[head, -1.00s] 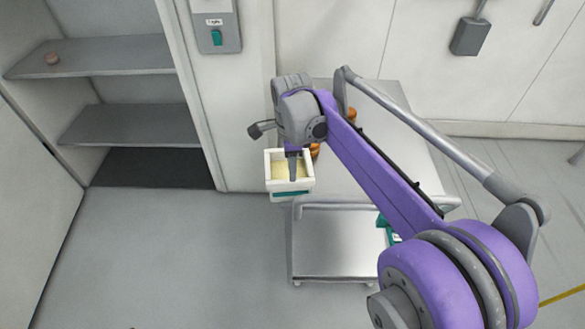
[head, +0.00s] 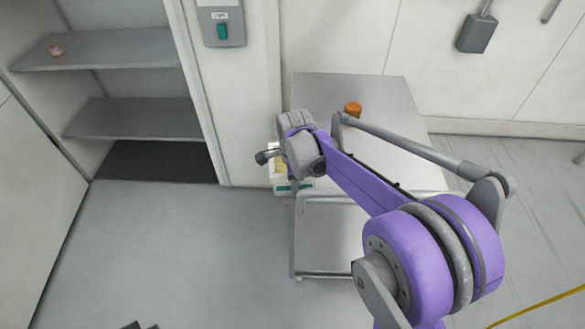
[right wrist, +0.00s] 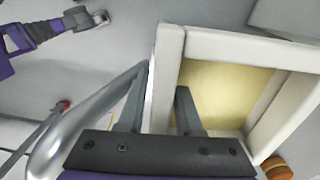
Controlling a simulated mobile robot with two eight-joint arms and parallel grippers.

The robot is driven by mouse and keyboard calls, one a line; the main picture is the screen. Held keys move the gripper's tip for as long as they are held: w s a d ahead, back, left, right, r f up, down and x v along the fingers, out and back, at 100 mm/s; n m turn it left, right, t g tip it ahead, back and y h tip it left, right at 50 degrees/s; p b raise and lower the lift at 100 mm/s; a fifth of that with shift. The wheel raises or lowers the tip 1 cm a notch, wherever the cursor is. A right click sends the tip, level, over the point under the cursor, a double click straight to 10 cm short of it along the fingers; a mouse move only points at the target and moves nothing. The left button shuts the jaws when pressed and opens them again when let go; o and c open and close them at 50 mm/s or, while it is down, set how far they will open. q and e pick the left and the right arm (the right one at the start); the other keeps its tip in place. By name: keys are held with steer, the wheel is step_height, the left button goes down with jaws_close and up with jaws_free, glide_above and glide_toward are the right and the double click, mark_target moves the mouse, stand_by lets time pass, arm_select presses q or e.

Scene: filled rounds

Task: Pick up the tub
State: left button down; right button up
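The tub (head: 279,190) is a square white container with a teal label and pale yellow inside. In the head view it is at the near left corner of the cart, largely hidden by my right gripper (head: 295,184). In the right wrist view the tub (right wrist: 250,42) fills the right side. My right gripper (right wrist: 160,100) straddles one tub wall, one finger inside and one outside, with the wall filling most of the narrow gap. It looks shut on that wall. I cannot tell whether the tub is lifted. My left gripper (right wrist: 98,18) shows small at the top left; its fingers are unclear.
The grey cart (head: 330,85) has a free area at its back left. The floor at left is clear.

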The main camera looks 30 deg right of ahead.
steer(key=shift+c, duration=0.3)
jaws_close()
stand_by(1.1)
